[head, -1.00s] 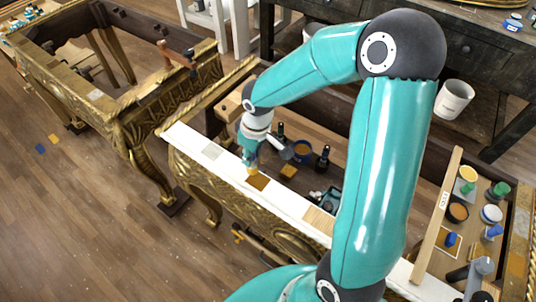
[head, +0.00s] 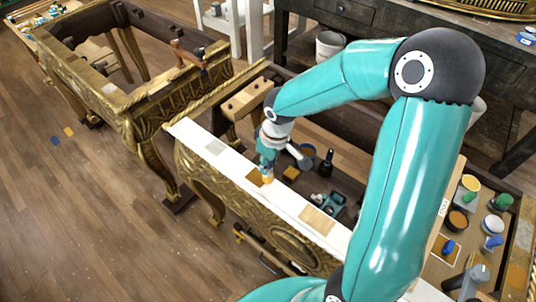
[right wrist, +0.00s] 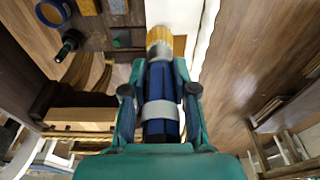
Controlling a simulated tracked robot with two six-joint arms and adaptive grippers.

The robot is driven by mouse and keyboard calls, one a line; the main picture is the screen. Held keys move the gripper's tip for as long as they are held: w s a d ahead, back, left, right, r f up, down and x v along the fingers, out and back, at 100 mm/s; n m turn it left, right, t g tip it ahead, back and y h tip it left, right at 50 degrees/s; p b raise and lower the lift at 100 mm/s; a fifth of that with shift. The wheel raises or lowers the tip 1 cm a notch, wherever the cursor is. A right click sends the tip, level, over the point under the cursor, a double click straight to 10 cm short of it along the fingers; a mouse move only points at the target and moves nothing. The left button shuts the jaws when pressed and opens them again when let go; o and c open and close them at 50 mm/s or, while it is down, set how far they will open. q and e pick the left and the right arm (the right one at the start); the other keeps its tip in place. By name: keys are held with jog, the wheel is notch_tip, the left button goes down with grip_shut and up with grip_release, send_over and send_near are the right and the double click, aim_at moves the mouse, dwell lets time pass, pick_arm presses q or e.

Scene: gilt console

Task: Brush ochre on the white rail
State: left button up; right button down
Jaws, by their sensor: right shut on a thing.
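The white rail (head: 232,160) runs diagonally along the top of the gilt console's carved front. It carries a grey patch (head: 214,147), an ochre patch (head: 254,176) and a bare wood-coloured patch (head: 318,219). My right gripper (head: 268,161) is shut on a brush, pointed down at the rail. The brush's ochre tip (head: 267,179) is at the right side of the ochre patch; I cannot tell if it touches. My left gripper is out of view.
Inside the console, behind the rail, are a dark bottle (head: 326,164), a blue-rimmed pot (head: 308,150) and an ochre block (head: 291,173). A tray of paint pots (head: 458,221) stands at the right. A second gilt frame (head: 130,110) stands at left.

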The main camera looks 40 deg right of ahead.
jog(key=shift+s, duration=0.3)
jog(key=shift+s+r, duration=0.15)
jog(key=shift+r, duration=0.15)
jog(key=shift+r+p, duration=0.8)
jog(key=shift+r, duration=0.05)
jog(key=shift+r+p, duration=0.4)
jog(key=shift+r, duration=0.15)
jog(key=shift+r+p, duration=0.55)
jog(key=shift+r, duration=0.15)
jog(key=shift+r+p, duration=1)
jog(key=shift+r, duration=0.4)
